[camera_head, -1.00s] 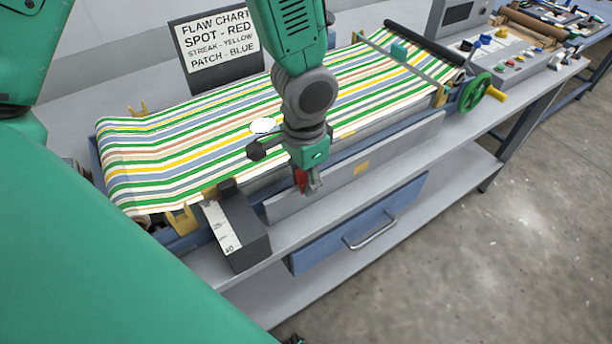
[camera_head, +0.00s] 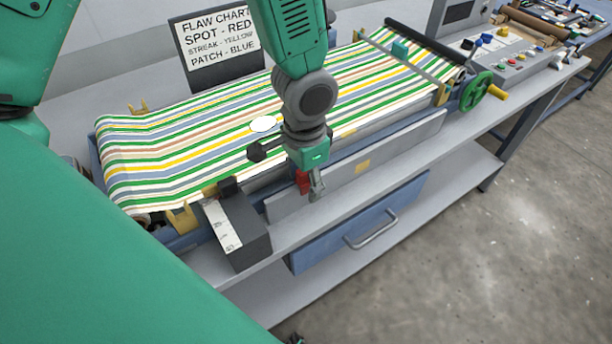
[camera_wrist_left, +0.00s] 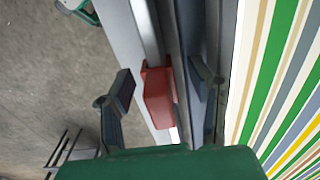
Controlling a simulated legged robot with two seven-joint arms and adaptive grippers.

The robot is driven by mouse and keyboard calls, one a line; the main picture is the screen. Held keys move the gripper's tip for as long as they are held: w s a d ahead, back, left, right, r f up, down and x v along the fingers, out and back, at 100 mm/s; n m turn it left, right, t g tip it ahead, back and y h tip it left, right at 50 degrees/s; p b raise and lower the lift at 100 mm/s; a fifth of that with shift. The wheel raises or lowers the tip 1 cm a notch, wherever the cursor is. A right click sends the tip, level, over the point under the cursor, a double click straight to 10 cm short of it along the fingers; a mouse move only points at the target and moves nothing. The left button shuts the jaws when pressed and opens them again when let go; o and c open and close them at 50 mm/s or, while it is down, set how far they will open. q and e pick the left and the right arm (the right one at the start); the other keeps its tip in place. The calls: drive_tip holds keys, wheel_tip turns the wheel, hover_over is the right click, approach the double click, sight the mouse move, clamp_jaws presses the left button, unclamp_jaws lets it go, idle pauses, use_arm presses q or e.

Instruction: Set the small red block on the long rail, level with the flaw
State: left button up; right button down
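The small red block (camera_head: 303,180) is at the long grey rail (camera_head: 400,147) on the front of the press. It also shows in the left wrist view (camera_wrist_left: 157,97), where it sits across the rail's pale strip. My left gripper (camera_head: 291,172) is above the rail, its fingers spread on either side of the block. The wrist view shows gaps between the block and both fingers (camera_wrist_left: 160,88). The flaw is a white oval spot (camera_head: 263,125) on the striped sheet (camera_head: 180,145), up and left of the block. My right gripper is out of view.
A dark box with a pale label (camera_head: 240,235) stands at the rail's left end. The flaw chart (camera_head: 217,38) stands behind, reading spot red. A green handwheel (camera_head: 475,92) is at right.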

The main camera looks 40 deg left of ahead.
use_arm(q)
drive_tip(key=shift+r, duration=0.4)
wheel_tip(320, 180, up, 11)
drive_tip(key=shift+r, duration=0.1)
idle(0.3)
idle(0.4)
